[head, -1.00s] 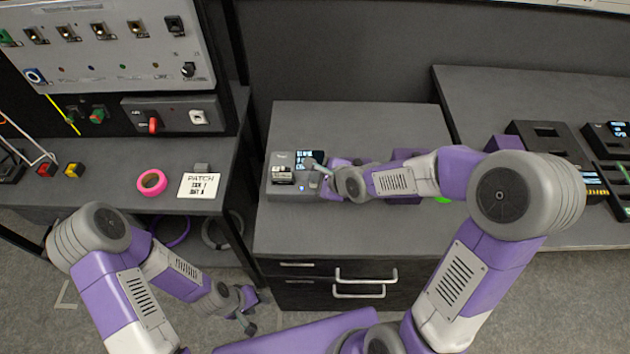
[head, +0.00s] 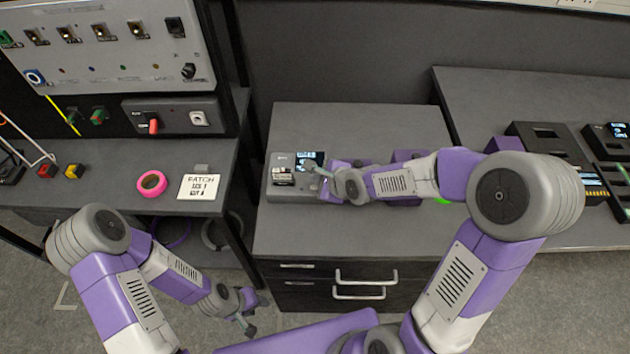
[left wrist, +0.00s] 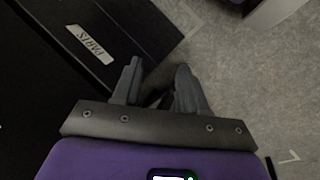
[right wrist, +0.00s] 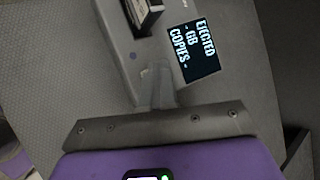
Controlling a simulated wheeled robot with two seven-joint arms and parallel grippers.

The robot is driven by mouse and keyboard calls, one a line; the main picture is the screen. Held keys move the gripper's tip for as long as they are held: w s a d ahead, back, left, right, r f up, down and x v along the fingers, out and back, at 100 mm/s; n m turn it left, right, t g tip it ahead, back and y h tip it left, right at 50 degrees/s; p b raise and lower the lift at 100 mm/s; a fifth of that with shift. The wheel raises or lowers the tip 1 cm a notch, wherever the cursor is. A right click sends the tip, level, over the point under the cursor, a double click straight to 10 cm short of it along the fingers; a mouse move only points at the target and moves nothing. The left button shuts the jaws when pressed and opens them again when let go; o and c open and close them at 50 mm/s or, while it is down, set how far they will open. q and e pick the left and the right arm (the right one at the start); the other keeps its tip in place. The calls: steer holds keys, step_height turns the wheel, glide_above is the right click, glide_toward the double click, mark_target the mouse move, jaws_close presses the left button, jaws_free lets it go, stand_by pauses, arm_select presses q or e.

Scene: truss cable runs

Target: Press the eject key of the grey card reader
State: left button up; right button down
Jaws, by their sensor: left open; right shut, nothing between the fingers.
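The grey card reader (head: 275,190) sits on the middle bench. Its lit screen (right wrist: 193,51) reads "EJECTED - GB COPIES -" in the right wrist view. A dark card with a pale label (right wrist: 146,10) stands in its slot, and also shows in the head view (head: 283,178). My right gripper (right wrist: 158,72) is shut and empty, its tips over the reader's face just below the screen. The eject key is not clearly visible around the tips, and I cannot tell whether they touch it. My left gripper (left wrist: 158,68) is open and empty, low in front of the benches.
A drawer unit (head: 335,285) with handles is under the reader. The left bench holds a pink tape roll (head: 151,183) and a patch note (head: 199,187) below a switch panel (head: 110,45). Dark devices (head: 548,138) stand on the right bench. The middle bench's back is clear.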

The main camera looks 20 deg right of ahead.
steer(key=shift+r+p, duration=0.5)
steer(key=shift+r, duration=0.25)
step_height(320, 180, up, 5)
steer(key=p, duration=0.4)
steer(key=shift+r, duration=0.1)
stand_by(0.4)
